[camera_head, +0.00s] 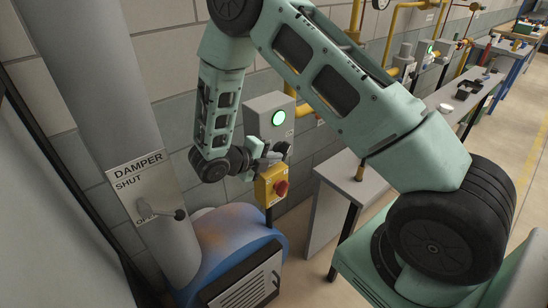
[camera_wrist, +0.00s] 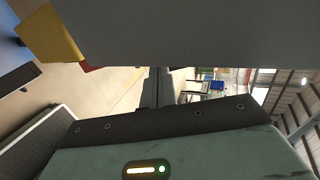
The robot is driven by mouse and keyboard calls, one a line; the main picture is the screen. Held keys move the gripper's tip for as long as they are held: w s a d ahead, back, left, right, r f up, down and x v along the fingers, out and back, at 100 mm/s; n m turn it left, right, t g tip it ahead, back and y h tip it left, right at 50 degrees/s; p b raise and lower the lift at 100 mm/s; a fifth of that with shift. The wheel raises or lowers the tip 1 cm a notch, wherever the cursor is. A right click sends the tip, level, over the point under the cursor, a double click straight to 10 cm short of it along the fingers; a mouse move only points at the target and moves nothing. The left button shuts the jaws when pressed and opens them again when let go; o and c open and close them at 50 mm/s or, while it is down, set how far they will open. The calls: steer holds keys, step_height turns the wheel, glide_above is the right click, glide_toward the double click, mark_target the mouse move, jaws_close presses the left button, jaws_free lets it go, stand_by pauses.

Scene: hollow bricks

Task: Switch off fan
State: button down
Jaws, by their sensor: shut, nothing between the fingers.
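A blue machine (camera_head: 240,232) with a louvred grey panel stands at the foot of a thick grey duct; it may be the fan. Above it is a yellow box (camera_head: 263,188) with a red knob (camera_head: 281,188). A grey box (camera_head: 268,102) with a lit green lamp (camera_head: 278,118) is on the wall behind. My gripper (camera_head: 276,152) is at the lower part of the grey box, just above the yellow box. In the wrist view the gripper's fingers (camera_wrist: 157,88) are together and empty, their tips meeting the edge of a large grey surface. The yellow box (camera_wrist: 52,32) shows at upper left there. Contact is unclear.
The duct carries a damper plate (camera_head: 140,185) marked SHUT and OPEN, with a lever (camera_head: 172,214). A grey bench (camera_head: 335,215) stands right of the yellow box. Yellow pipes and similar boxes line the wall. Open floor (camera_head: 520,160) lies at right.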

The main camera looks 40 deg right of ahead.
steer(key=f+h+b, duration=0.1)
steer(key=h, duration=0.1)
steer(key=f+h+b, duration=0.1)
steer(key=h+b, duration=0.1)
steer(key=d+f+h+b, duration=0.1)
steer(key=h+b, duration=0.1)
steer(key=shift+h, duration=0.4)
steer(key=shift+r, duration=0.15)
step_height(320, 180, up, 10)
steer(key=shift+f+b, duration=0.1)
steer(key=shift+b, duration=0.9)
